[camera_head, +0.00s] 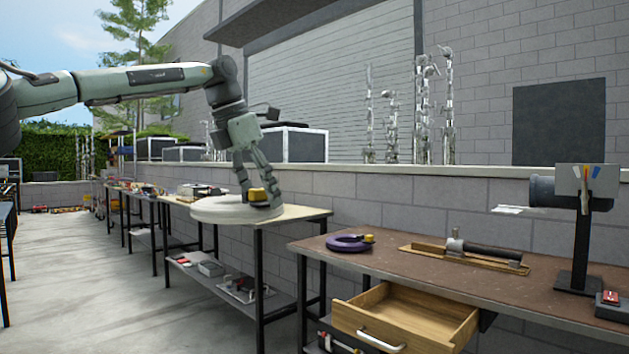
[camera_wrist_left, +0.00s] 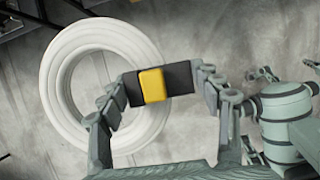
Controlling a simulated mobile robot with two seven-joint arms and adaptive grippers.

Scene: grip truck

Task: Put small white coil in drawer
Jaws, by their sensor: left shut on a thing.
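The small white coil (camera_head: 212,211) is a flat ring with a yellow and black connector. My left gripper (camera_head: 262,196) is shut on that connector, with the ring lying roughly level below the fingers. In the left wrist view, my left gripper (camera_wrist_left: 163,88) pinches the black block with the yellow cap, and the coil (camera_wrist_left: 52,88) shows over bare concrete floor, so it hangs in the air. The wooden drawer (camera_head: 425,309) under the brown worktable is pulled open, to the right of and lower than the coil. The visible part of its inside looks empty.
The brown worktable (camera_head: 400,269) bears a purple coil (camera_head: 347,243), a wooden tray with a dark cylindrical tool (camera_head: 489,252) and a dark stand (camera_head: 577,240). A lighter workbench (camera_head: 305,213) stands behind the white coil. Concrete floor (camera_head: 120,300) is clear at the left.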

